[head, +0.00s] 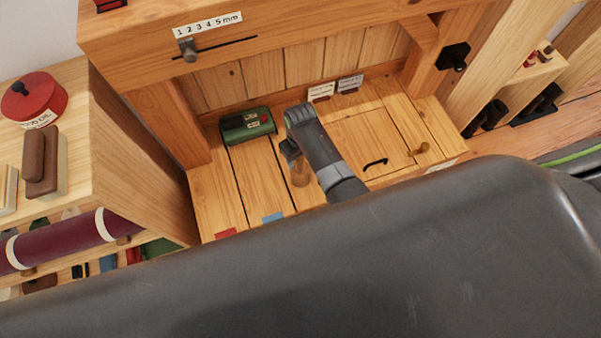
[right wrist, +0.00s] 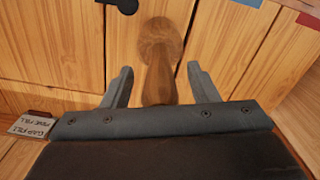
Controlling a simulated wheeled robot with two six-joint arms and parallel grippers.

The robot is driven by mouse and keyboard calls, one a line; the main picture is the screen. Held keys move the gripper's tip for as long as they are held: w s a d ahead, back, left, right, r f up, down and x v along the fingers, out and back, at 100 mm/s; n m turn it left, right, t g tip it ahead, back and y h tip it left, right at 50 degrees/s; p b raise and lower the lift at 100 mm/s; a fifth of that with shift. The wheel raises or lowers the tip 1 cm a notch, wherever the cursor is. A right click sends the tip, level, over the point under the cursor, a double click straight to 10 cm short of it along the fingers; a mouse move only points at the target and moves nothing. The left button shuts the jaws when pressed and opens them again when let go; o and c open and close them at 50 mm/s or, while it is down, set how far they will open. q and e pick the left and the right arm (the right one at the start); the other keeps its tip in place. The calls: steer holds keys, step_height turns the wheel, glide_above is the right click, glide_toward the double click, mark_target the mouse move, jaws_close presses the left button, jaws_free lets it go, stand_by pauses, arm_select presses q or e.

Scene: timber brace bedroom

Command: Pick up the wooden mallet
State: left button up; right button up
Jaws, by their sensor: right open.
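The wooden mallet (right wrist: 160,45) lies or stands on the plank bench top in the right wrist view; its exact tilt is hard to tell. Its rounded brown end is just beyond my fingertips, and its narrower part runs back between the fingers. In the head view a small part of it (head: 300,176) shows just below my right gripper (head: 291,149); my arm hides the rest. In the right wrist view my right gripper (right wrist: 160,70) is open, with one finger on each side of the mallet and gaps visible. My left gripper is not in view.
A green tin (head: 247,125) stands left of my right gripper on the bench (head: 228,185). A black handle (head: 375,162) and a brass knob (head: 420,148) are to the right. Small label cards (head: 321,92) stand at the back. A wooden shelf unit (head: 140,165) stands left.

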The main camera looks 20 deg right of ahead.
steer(key=shift+f, duration=0.15)
steer(key=c, duration=1)
